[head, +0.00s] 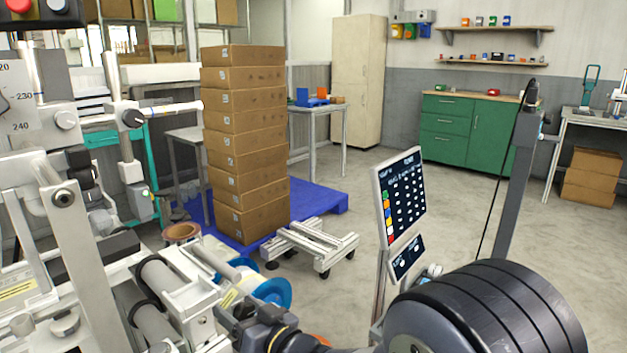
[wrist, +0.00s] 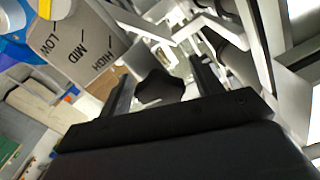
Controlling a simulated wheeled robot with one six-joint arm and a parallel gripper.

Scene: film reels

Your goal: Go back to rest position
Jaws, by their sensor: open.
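My gripper (wrist: 163,85) shows in the wrist view with its two dark fingers apart. A dark rounded shape (wrist: 158,88) appears between them; I cannot tell whether it lies between the jaws or behind them. In the head view my dark wrist (head: 262,328) is low in the middle, close to the light grey machine on the left. A blue reel (head: 272,291) sits on the machine just behind my wrist. The fingertips are hard to make out in the head view.
The machine (head: 85,240) fills the left side. Stacked cardboard boxes (head: 245,140) stand on a blue pallet (head: 325,198). In the wrist view a LOW-MID-HIGH panel (wrist: 72,45) is close. Open floor lies beyond.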

